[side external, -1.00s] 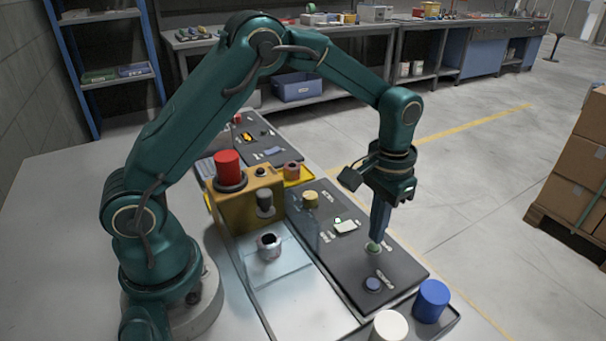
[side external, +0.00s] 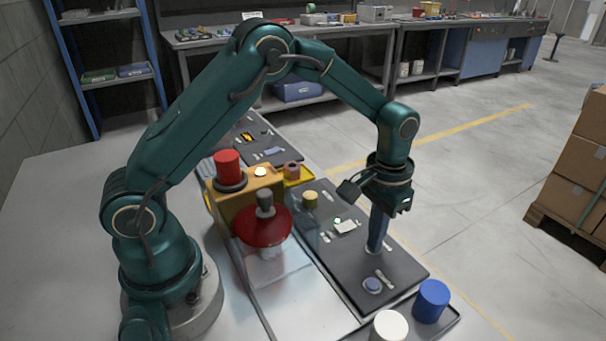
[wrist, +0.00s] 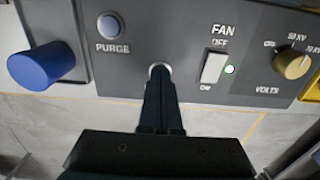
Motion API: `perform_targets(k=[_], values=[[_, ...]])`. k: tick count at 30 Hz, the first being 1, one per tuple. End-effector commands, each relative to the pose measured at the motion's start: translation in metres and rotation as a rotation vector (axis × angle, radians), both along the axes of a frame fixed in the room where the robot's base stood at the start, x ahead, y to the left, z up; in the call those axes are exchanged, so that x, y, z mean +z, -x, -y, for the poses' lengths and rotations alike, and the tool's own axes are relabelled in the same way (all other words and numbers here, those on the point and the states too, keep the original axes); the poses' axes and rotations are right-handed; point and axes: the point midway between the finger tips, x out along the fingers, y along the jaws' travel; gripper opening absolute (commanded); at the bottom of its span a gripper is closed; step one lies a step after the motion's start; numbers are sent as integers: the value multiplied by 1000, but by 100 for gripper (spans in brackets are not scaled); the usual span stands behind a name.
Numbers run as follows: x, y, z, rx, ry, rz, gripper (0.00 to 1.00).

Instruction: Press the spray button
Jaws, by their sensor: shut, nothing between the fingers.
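My gripper (side external: 375,250) is shut and empty, pointing down at the dark control panel (side external: 335,265). In the wrist view my fingertips (wrist: 160,72) are at a round button (wrist: 160,66) with a pale rim, between PURGE and FAN, and cover most of it. Its own label is hidden, so I cannot read whether it says spray. In the side view the tips seem to touch it. A wide red disc-like shape (side external: 263,229) is under the dark nozzle (side external: 264,199), above the clear tray, hiding the workpiece there.
The purge button (wrist: 110,26) and the fan switch (wrist: 214,67) flank my fingers. The volts knob (wrist: 291,63) is further right, and a blue cylinder (wrist: 41,66) is at left. A red cylinder (side external: 227,165) and a lit white lamp (side external: 260,172) top the yellow box (side external: 228,207).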

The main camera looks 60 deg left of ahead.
Motion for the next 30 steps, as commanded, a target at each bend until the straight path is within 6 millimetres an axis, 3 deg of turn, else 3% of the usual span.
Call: perform_targets(k=[7, 24, 30], values=[[5, 0, 0, 0, 0, 0, 0], [60, 0, 0, 0, 0, 1, 0], [70, 0, 0, 0, 0, 0, 0]])
